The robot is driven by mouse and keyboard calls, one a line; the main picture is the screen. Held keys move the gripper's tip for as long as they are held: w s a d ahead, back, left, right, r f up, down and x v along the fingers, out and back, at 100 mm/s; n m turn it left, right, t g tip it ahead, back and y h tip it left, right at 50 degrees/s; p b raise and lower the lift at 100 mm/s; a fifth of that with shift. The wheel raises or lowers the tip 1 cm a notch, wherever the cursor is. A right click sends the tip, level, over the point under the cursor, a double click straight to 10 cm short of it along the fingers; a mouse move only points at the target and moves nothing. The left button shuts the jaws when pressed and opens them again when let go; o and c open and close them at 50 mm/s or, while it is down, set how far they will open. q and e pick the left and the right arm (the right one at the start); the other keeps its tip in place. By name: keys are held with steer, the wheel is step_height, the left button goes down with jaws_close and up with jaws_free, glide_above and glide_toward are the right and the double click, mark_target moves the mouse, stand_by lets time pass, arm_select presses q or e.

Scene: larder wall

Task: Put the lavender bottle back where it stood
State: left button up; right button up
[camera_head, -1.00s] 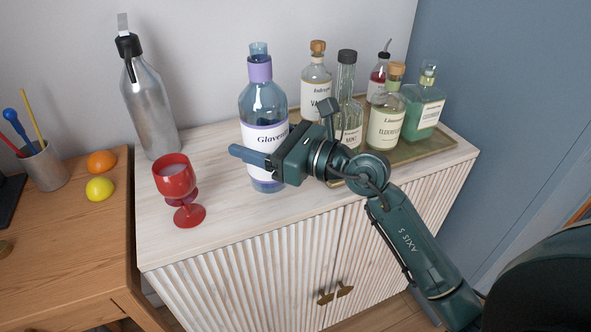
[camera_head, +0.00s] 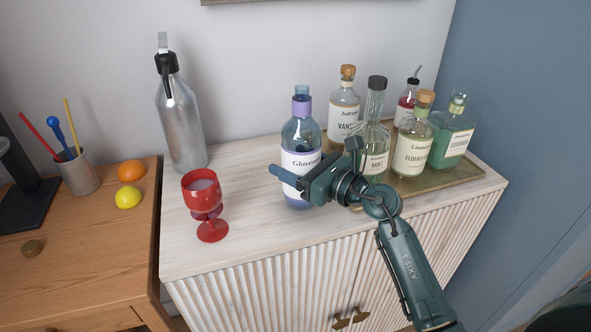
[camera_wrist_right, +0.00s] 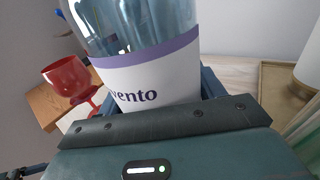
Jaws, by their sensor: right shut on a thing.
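The lavender bottle (camera_head: 301,135) is clear blue glass with a lavender neck band and a white label edged in lavender. It is upright near the middle of the pale cabinet top (camera_head: 250,222), left of the brass tray (camera_head: 442,188). My right gripper (camera_head: 291,178) is shut around its lower body, coming from the right. In the right wrist view the bottle (camera_wrist_right: 150,78) sits between the fingers, with its neck and base out of frame. I cannot tell whether its base touches the cabinet top. My left gripper is not in view.
A red goblet (camera_head: 203,193) and a steel flask (camera_head: 183,125) stand to the left. The tray holds several bottles, including a mint bottle (camera_head: 374,135) close to my gripper. Bare cabinet top lies between goblet and bottle.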

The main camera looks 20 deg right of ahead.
steer(key=shift+f, duration=0.4)
steer(key=shift+f, duration=0.2)
steer(key=o, duration=1.6)
steer(key=shift+f, duration=0.1)
steer(key=shift+r, duration=0.2)
steer(key=shift+s+d+f, duration=0.1)
steer(key=shift+s+d, duration=0.1)
steer(key=shift+s, duration=0.05)
steer(key=b+v, duration=0.1)
steer(key=v, duration=1)
steer(key=shift+s+b, duration=0.25)
steer(key=shift+b, duration=0.1)
